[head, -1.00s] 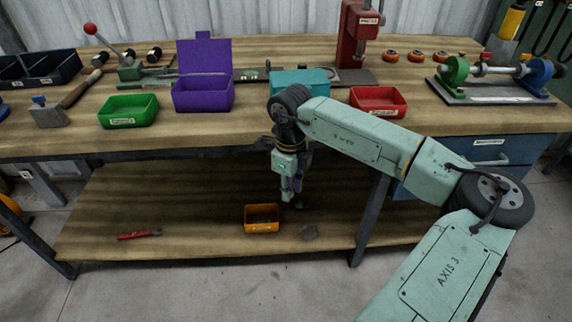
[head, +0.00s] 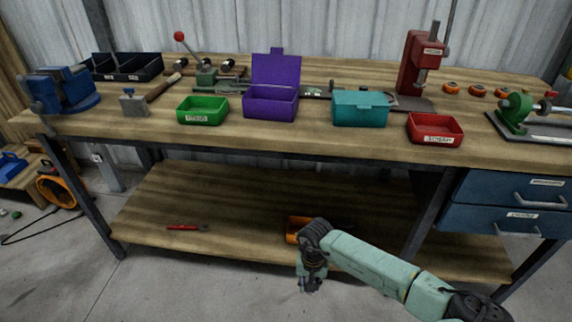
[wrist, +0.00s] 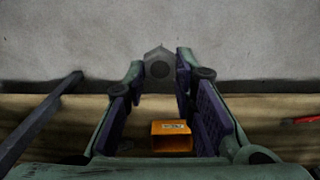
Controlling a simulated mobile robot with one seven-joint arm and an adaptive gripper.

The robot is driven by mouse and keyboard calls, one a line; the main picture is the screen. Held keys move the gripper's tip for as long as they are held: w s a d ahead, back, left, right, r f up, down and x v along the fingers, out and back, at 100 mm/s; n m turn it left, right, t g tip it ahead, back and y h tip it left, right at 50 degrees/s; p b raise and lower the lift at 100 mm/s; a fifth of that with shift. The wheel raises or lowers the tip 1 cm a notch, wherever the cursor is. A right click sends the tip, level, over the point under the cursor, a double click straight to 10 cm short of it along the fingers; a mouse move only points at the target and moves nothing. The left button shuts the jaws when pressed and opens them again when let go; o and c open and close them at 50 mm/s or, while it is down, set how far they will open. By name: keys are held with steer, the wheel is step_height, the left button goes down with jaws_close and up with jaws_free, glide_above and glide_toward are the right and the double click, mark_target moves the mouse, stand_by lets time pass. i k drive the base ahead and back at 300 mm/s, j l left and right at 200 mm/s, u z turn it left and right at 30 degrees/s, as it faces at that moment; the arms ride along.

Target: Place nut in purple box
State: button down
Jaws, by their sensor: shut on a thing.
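My gripper (head: 308,287) hangs low in front of the bench's lower shelf in the head view. In the wrist view its two purple-padded fingers (wrist: 160,80) are shut on a grey nut (wrist: 159,66), held at the fingertips. The nut cannot be made out in the head view. The purple box (head: 270,108) stands on the bench top with its lid raised, above and to the left of my gripper.
A green bin (head: 203,110), a teal box (head: 361,109) and a red bin (head: 435,129) stand on the bench top. An orange bin (wrist: 172,136) and red-handled pliers (head: 183,227) lie on the lower shelf (head: 170,205). The bench's front edge lies between my gripper and the top.

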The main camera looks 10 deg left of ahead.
mark_target(281, 113)
steer(key=j+z, duration=0.15)
steer(key=j, duration=0.4)
steer(key=i+j+z, duration=0.15)
steer(key=j, duration=0.45)
steer(key=j+z, duration=0.15)
steer(key=j, duration=0.4)
steer(key=k+j+z, duration=0.15)
steer(key=j, duration=0.4)
steer(key=j+z, duration=0.2)
steer(key=j, duration=0.4)
steer(key=k+j+z, duration=0.15)
steer(key=j, duration=0.4)
steer(key=j+z, duration=0.15)
steer(key=j, duration=0.4)
steer(key=k, duration=0.05)
